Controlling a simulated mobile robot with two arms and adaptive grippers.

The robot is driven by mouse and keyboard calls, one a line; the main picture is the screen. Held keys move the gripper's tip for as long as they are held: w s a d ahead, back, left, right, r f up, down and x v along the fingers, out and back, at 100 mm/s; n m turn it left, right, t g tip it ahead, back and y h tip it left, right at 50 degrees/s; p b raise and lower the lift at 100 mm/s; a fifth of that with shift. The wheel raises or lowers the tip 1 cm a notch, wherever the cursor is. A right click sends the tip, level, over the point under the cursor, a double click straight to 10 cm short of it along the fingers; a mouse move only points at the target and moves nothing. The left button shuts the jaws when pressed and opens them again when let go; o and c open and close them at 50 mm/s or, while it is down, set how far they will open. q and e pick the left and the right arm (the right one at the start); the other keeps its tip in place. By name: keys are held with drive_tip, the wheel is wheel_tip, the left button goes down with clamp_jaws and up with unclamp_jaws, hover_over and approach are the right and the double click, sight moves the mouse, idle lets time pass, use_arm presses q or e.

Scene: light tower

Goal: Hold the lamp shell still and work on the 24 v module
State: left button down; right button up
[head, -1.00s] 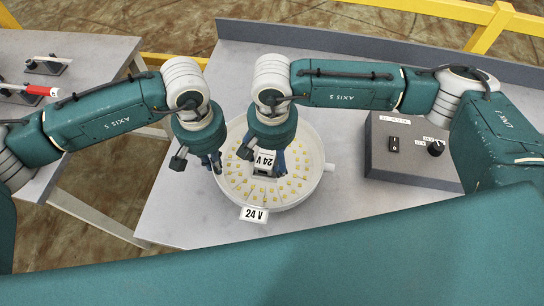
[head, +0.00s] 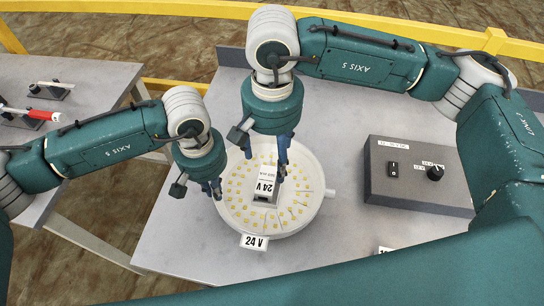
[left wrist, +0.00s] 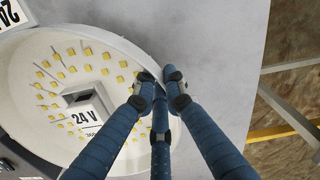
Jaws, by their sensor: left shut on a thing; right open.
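The round white lamp shell (head: 308,218) sits on the grey table, with several yellow square LEDs inside and a "24 V" tag (head: 254,242) at its front rim. The 24 V module (head: 265,184), a white-labelled block, sits in the middle of the shell; it also shows in the left wrist view (left wrist: 84,116). My left gripper (head: 215,190) is at the shell's left rim; in the left wrist view its fingers (left wrist: 160,78) are shut on the rim. My right gripper (head: 281,170) is open above the module, apart from it. Its fingers partly hide the shell's far side.
A grey control box (head: 418,178) with a switch and a knob stands to the right of the shell. A side table (head: 85,78) at the left holds a red-and-white tool (head: 35,114) on stands. The table is clear between the shell and box.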

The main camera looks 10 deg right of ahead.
use_arm(q)
drive_tip(key=c, duration=1.7)
unclamp_jaws()
drive_tip(key=shift+a, duration=0.1)
drive_tip(key=shift+c, duration=0.2)
